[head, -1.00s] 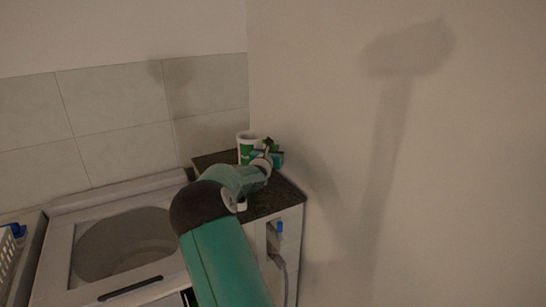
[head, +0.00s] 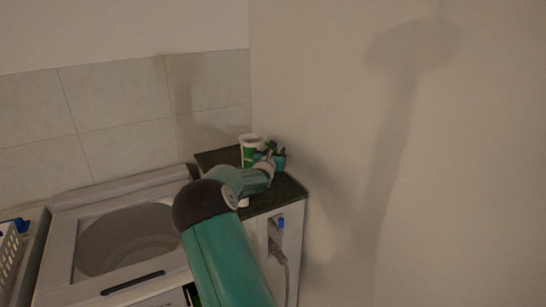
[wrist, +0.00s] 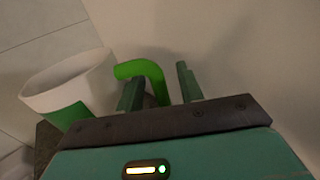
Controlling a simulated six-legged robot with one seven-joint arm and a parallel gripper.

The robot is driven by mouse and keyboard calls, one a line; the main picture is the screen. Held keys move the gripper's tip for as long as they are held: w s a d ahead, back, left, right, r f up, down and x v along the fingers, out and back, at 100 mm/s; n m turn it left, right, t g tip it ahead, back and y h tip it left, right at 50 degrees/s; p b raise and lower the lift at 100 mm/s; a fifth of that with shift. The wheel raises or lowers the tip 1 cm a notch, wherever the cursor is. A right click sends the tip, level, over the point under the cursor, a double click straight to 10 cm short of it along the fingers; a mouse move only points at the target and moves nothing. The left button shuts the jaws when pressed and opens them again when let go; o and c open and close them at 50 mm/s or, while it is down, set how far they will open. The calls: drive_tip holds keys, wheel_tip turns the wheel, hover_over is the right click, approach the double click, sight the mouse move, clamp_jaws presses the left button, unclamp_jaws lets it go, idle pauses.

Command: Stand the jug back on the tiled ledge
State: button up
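The jug (head: 249,153), white above and green below, appears upright on or just above the dark ledge top (head: 213,158) in the corner by the tiled wall. My arm hides its foot, so contact is unclear. In the wrist view the jug (wrist: 70,83) is at left, with its bright green handle (wrist: 150,69) reaching right. My gripper (wrist: 158,90) is at the handle, one finger on each side of its outer part. The fingers are apart, with a visible gap beside the handle. In the head view my gripper (head: 275,158) is right of the jug.
A round basin (head: 125,240) in a pale surround lies left of the ledge. A plain wall (head: 400,150) rises close on the right. A white basket (head: 10,250) is at the far left. A blue-topped fitting (head: 280,222) is on the front below the ledge.

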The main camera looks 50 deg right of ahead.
drive_tip(key=s+a+r+m+g+y, duration=0.1)
drive_tip(key=s+a+r+m+g, duration=0.15)
drive_tip(key=s+a+m, duration=0.65)
drive_tip(key=s+a+r+m+g+y, duration=0.1)
drive_tip(key=s+a+m+g, duration=0.3)
drive_tip(key=s+a, duration=0.6)
drive_tip(key=s+a+m+t+y, duration=0.1)
drive_tip(key=s+a+m+y, duration=0.2)
drive_tip(key=a, duration=0.9)
drive_tip(key=s+a+m+t+y, duration=0.1)
drive_tip(key=s+a+m+y, duration=0.3)
drive_tip(key=a, duration=0.9)
drive_tip(key=s+a+m+t+y, duration=0.1)
drive_tip(key=s+a+m+y, duration=0.2)
drive_tip(key=a, duration=0.9)
drive_tip(key=s+y, duration=0.3)
drive_tip(key=shift+a+r+t+y, duration=0.15)
drive_tip(key=shift+r+t+y, duration=0.1)
drive_tip(key=shift+t+y, duration=0.15)
